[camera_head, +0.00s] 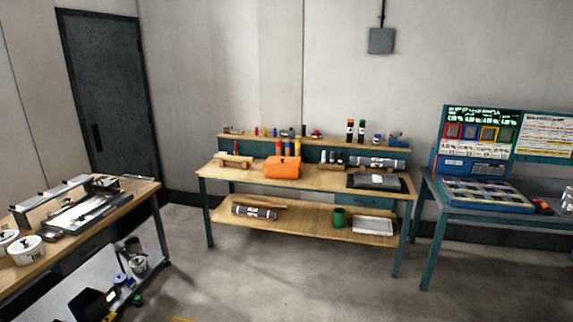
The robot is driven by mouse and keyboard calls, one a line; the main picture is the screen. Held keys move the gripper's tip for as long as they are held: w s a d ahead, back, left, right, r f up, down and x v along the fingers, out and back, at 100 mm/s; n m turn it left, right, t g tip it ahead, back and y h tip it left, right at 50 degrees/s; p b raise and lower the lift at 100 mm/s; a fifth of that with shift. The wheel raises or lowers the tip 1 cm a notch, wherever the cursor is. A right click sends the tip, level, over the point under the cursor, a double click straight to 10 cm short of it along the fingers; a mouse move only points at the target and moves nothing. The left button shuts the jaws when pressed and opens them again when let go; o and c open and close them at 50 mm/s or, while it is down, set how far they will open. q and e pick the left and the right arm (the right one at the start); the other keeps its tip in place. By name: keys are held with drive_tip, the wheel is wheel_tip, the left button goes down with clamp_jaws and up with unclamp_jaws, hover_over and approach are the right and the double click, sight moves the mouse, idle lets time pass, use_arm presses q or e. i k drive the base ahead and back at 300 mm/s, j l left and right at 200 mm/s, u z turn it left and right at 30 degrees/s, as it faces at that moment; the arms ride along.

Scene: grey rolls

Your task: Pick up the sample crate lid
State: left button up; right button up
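No thing in view can be told for sure as the sample crate lid. A shallow blue tray with many small compartments (487,194) lies on the teal-legged table (440,197) at the right. A blue box with a white label (463,165) stands behind it against the display boards. A dark grey flat slab (380,181) lies at the right end of the middle workbench (325,178); I cannot tell whether it is a lid. Neither of my grippers shows in this view.
An orange bag-like case (283,167) and a grey roll (380,163) lie on the middle bench. Its lower shelf holds another roll (254,211), a green cup (339,217) and a pale tray (373,226). A left bench (75,241) holds white pots. The floor (265,280) between is open.

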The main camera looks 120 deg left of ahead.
sight(285, 161)
drive_tip(key=u, duration=3.95)
drive_tip(key=i+u, duration=0.15)
drive_tip(key=i, duration=2.2)
drive_tip(key=i+j, duration=0.1)
drive_tip(key=i, duration=0.95)
drive_tip(key=l+z, duration=0.05)
drive_tip(key=l, duration=0.05)
